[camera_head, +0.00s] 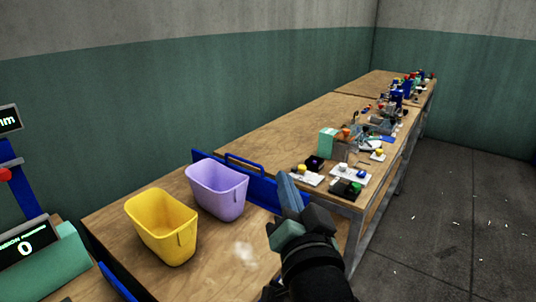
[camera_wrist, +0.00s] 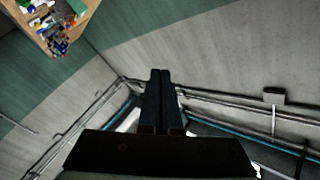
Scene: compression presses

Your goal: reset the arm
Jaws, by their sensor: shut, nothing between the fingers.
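My gripper (camera_head: 286,192) is in the lower middle of the head view, raised above the near table's right side. Its fingers point up and away from the tabletop. In the wrist view my gripper (camera_wrist: 160,74) shows its two dark fingers side by side and touching, with nothing between them.
A yellow bin (camera_head: 165,228) and a purple bin (camera_head: 217,190) stand on the near wooden table (camera_head: 110,225), left of my gripper. A blue rail (camera_head: 262,190) edges that table. A long workbench (camera_head: 280,135) behind carries several small devices. Open floor (camera_head: 450,200) lies right.

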